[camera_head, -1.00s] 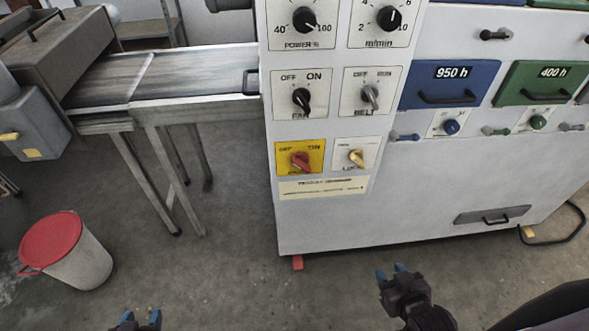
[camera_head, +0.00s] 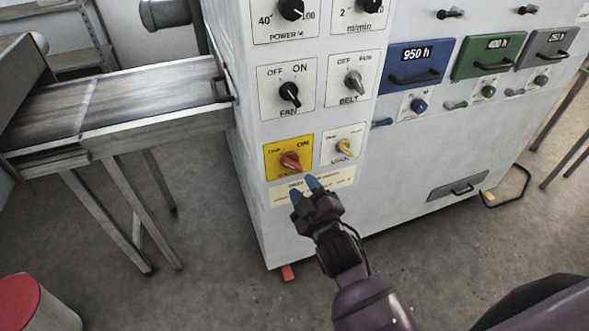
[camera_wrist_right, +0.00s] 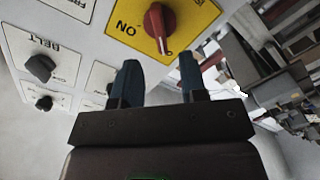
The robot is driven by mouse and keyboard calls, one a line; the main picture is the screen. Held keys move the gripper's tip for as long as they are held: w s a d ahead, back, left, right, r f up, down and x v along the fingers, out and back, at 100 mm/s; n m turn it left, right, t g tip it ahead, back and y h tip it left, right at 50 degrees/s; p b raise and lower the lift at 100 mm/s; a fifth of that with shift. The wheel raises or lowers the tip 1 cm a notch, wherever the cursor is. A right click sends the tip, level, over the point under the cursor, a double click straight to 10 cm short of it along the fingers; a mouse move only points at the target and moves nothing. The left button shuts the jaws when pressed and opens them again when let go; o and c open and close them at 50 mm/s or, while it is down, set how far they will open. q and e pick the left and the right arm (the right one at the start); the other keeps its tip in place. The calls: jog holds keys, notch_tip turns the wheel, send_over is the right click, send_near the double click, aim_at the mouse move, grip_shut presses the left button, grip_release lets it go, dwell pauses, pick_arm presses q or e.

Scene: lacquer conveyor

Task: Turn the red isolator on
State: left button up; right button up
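The red isolator (camera_head: 291,161) is a red rotary knob on a yellow plate on the white machine's front, with ON at the plate's upper right. It also shows in the right wrist view (camera_wrist_right: 159,26). Its handle sits at a slant; I cannot tell for sure which mark it points to. My right gripper (camera_head: 305,189) is just below the knob, in front of the cream label strip. Its blue fingers are apart and empty, and in the wrist view the fingertips (camera_wrist_right: 160,66) lie short of the knob. My left gripper is out of view.
The black FAN knob (camera_head: 289,94) and grey BELT knob (camera_head: 353,83) sit above. A conveyor (camera_head: 130,100) joins on the left. Coloured drawers (camera_head: 415,66) are on the right. A red-lidded bin (camera_head: 22,305) stands lower left.

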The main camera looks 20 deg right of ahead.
aim_at(294, 168)
jog(key=shift+w, duration=3.4)
grip_shut()
